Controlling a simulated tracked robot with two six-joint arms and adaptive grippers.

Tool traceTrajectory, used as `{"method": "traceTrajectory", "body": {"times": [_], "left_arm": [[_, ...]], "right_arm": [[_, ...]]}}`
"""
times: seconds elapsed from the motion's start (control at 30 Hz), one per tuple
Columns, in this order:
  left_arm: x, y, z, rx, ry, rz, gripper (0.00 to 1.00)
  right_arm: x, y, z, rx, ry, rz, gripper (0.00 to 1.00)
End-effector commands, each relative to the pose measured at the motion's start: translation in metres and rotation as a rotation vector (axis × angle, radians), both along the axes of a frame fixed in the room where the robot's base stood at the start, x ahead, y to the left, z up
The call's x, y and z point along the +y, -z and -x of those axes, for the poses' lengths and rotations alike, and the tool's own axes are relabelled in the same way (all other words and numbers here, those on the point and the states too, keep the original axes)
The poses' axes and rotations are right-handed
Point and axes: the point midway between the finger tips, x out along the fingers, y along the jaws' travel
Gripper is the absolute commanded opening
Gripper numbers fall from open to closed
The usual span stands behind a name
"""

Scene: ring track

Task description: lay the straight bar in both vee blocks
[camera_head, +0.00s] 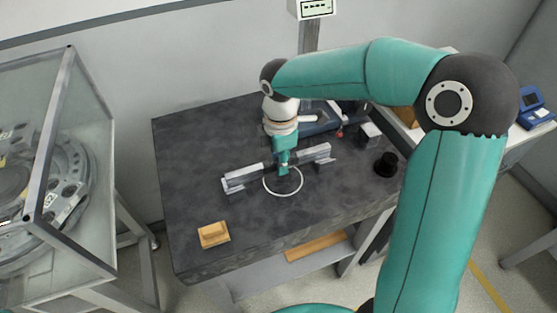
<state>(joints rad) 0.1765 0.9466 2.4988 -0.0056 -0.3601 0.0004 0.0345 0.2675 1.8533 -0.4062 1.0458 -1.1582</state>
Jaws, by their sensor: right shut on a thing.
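The straight bar (248,173) is a long light-grey bar over the dark table, running from lower left to upper right. My right gripper (284,168) comes down from above and is shut on the bar near its middle. One grey vee block (237,187) shows under the bar's left end, and the other vee block (326,164) shows near its right end. Both blocks are small and partly covered by the bar. I cannot tell whether the bar is seated in them or held just above. My left gripper is not in view.
The dark table (190,160) has a white ring mark (284,194) below the gripper. A wooden block (213,235) is at front left, a black cup (386,164) at right. A blue-grey device (322,120) stands behind. A glass-walled case (85,150) is left of the table.

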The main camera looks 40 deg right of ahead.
Motion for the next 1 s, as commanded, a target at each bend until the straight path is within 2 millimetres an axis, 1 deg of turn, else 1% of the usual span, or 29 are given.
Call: {"method": "traceTrajectory", "body": {"times": [0.2,0.23,0.3,0.37,0.63,0.73,0.8,0.87,1.0], "left_arm": [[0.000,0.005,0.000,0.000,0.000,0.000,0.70],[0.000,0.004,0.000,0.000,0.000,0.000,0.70],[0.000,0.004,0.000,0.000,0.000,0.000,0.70],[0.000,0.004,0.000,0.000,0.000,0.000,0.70],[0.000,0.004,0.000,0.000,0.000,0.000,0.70],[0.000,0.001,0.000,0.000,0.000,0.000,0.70],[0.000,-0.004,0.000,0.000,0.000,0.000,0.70],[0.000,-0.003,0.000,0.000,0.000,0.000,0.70],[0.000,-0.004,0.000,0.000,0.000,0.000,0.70]], "right_arm": [[0.000,0.007,0.000,-0.002,0.001,0.000,0.00],[0.000,0.007,0.000,0.000,0.000,0.000,0.28],[0.000,0.006,0.000,0.000,0.000,0.000,0.39],[0.000,0.006,0.000,0.000,0.001,0.000,0.48],[0.000,0.006,0.000,0.000,0.001,0.000,0.48],[0.000,0.001,0.000,0.000,0.001,0.000,0.48],[0.000,-0.005,0.000,0.000,0.001,0.000,0.48],[0.000,-0.010,-0.001,-0.003,0.000,0.000,0.48],[0.000,-0.035,-0.001,-0.005,0.000,-0.001,0.48]]}}
